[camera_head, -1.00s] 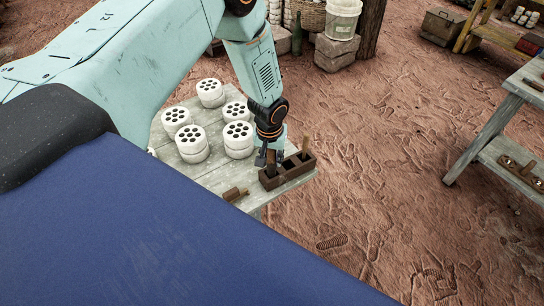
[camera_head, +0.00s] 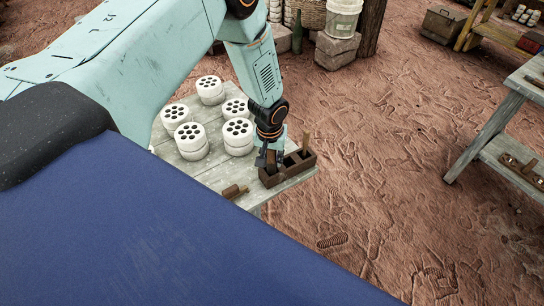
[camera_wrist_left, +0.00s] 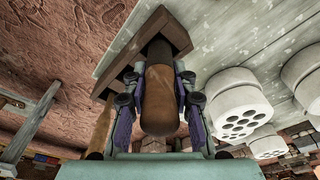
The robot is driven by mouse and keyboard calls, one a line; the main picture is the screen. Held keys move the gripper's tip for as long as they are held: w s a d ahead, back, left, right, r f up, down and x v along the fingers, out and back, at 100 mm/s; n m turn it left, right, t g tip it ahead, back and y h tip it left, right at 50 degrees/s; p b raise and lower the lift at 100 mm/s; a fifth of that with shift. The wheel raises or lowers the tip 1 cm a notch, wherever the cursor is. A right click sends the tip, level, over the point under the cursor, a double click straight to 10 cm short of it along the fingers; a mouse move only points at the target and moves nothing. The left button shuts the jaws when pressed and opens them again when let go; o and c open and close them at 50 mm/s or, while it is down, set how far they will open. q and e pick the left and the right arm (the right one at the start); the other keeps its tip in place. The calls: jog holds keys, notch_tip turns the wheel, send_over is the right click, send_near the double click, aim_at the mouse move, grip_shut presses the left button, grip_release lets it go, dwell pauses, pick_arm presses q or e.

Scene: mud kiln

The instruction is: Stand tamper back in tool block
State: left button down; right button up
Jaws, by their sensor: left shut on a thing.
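The tool block (camera_head: 290,174) is a dark brown box with open slots, near the right edge of the table. My left gripper (camera_head: 269,158) is above its left end, pointing down. In the left wrist view the gripper (camera_wrist_left: 159,90) is shut on the tamper (camera_wrist_left: 159,105), with its fingers on either side of the brown wooden handle. The tamper's dark far end reaches the opening of the block (camera_wrist_left: 172,30); how deep it sits is hidden. A second tool with a wooden handle (camera_head: 305,142) stands in the block's right end. My right gripper is not in view.
Several white cylinders with holes (camera_head: 238,137) stand on the grey wooden table (camera_head: 222,176), left of my gripper. A small brown tool (camera_head: 235,191) lies at the front edge. Another bench (camera_head: 500,125) stands at far right, with open ground between.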

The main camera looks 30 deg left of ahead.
pick_arm(q)
jog(key=shift+f+b, duration=0.55)
jog(key=shift+f, duration=0.35)
jog(key=c, duration=1)
grip_release()
jog(key=o, duration=0.6)
jog(key=shift+c, duration=0.2)
jog(key=shift+r+p, duration=3.05)
jog(key=shift+f, duration=0.2)
notch_tip(320, 180, down, 6)
jog(key=b, duration=0.5)
jog(key=shift+r+b, duration=0.25)
jog(key=shift+b, duration=0.15)
